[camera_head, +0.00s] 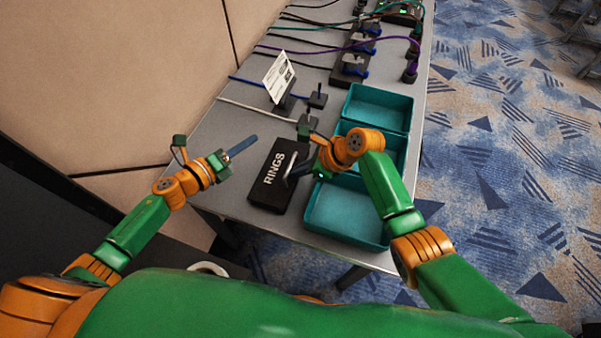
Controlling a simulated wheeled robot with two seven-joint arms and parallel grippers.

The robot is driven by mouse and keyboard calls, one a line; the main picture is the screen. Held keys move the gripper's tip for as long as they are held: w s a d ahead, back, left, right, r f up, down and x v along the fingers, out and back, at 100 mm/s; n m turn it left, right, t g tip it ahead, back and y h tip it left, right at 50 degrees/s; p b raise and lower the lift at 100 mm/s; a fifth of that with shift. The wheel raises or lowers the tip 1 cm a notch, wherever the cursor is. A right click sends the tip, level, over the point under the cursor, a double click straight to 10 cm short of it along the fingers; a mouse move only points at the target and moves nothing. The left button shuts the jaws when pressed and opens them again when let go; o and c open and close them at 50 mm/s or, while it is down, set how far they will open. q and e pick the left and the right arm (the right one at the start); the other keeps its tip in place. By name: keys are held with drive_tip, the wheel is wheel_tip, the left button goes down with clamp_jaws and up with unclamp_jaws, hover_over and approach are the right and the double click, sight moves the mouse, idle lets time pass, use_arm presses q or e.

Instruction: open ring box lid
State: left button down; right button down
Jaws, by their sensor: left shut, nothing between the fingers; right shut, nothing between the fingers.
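The black ring box (266,194), marked RINGS in white, lies on the grey table near its front edge. Its lid looks closed. My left gripper (254,140) is shut and empty, up and to the left of the box, apart from it in the picture. My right gripper (290,180) is shut and empty, with its dark fingertips over the right edge of the box. I cannot tell whether they touch the lid. The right wrist and fingers cover part of the box's right side.
Teal bins (332,231) stand in a row right of the box, partly under my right arm. A white card on a stand (278,78) and small black cable blocks (318,97) are behind. Cables cross the table's far part. A beige panel wall (110,80) borders the left.

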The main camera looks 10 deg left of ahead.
use_arm(q)
drive_tip(key=c, duration=0.9)
unclamp_jaws()
